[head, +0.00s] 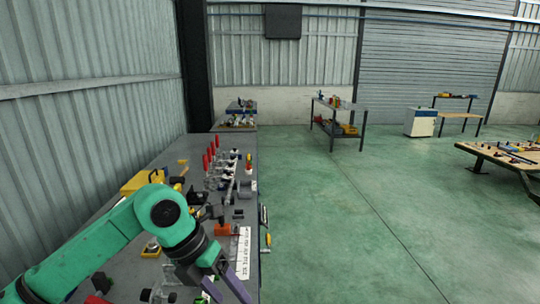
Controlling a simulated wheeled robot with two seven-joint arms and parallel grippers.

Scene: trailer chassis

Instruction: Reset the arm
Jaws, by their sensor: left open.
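My left arm comes in from the lower left, green with a dark wrist. My left gripper (228,285) is at the bottom of the head view with its purple-grey fingers pointing down and right. It is open, and I see nothing between its fingers. It is over the near right part of the grey workbench (150,270), beside a white strip with markings (244,254). My right gripper is not in view.
The bench holds a yellow box (142,181), red-handled clamps (211,150), an orange block (222,229) and small parts. A corrugated wall stands left. Green floor (340,210) is open to the right, with a shelf table (338,118) and wooden table (505,158) beyond.

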